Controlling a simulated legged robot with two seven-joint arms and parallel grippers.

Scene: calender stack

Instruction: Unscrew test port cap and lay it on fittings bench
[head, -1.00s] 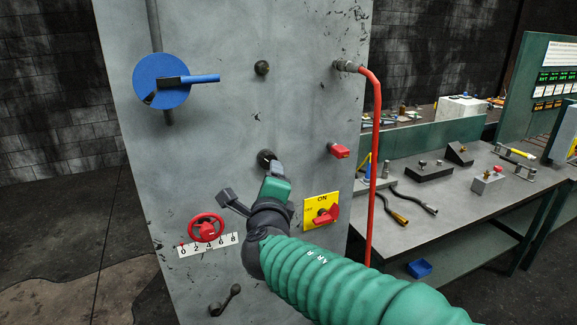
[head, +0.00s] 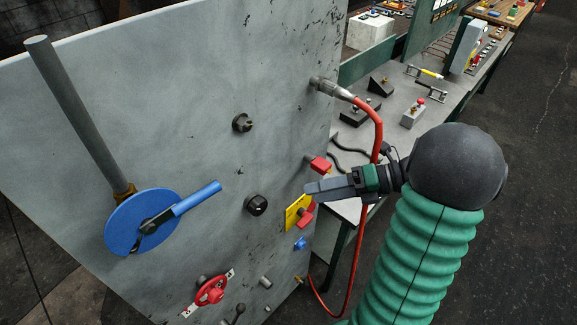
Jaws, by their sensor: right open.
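A round black cap-like fitting (head: 256,205) sits on the grey panel (head: 190,110), near its middle. A smaller dark fitting (head: 242,123) sticks out above it. I cannot tell for certain which is the test port cap. My right gripper (head: 312,188) is open, to the right of the black fitting and apart from it. Its fingers point left, in front of the yellow switch plate (head: 294,213) and partly over it. I see nothing held in it. The fittings bench (head: 385,140) stands behind the panel on the right. My left gripper is out of view.
A red hose (head: 375,125) runs from the panel's upper right down past my gripper. A blue disc with a lever (head: 130,228), a red handwheel (head: 210,291) and a red knob (head: 320,163) stick out of the panel. Several small fittings lie on the bench.

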